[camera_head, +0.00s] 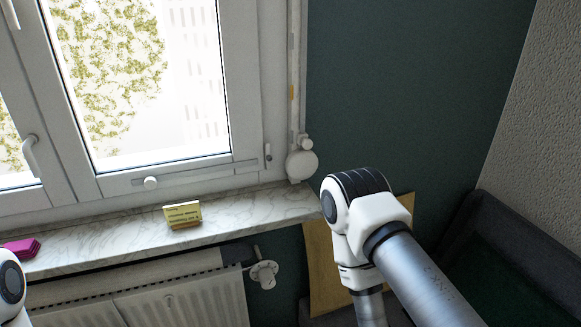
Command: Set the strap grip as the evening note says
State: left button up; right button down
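A pale strap (295,60) runs down the right side of the window frame, with an ochre band (291,92) partway along it. It ends at a round white winder (301,165), with a small white knob (306,143) just above. I cannot tell for sure which part is the strap grip. A yellow note (182,215) with dark lines of writing stands on the marble sill; the writing is too small to read fully. Both grippers are out of view. My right arm's bent joint is in front of the wall, right of the winder; part of my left arm shows bottom left.
The marble sill (255,205) is clear between the note and the winder. A magenta object (22,248) lies at its left end. A radiator (185,305) with a white valve (264,274) is below. A wooden panel (322,265) and dark seat (510,260) are at right.

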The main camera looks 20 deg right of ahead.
aim_at(307, 143)
jog(key=z, duration=0.35)
jog(key=j+z, duration=0.3)
jog(key=z, duration=0.2)
jog(key=k+j+z, duration=0.15)
jog(key=j+z, duration=0.15)
jog(key=z, duration=0.15)
jog(key=k+j+z, duration=0.15)
jog(key=z, duration=0.35)
jog(key=i+j, duration=0.1)
jog(key=j, duration=0.15)
jog(key=i+j, duration=0.1)
jog(key=j, duration=0.15)
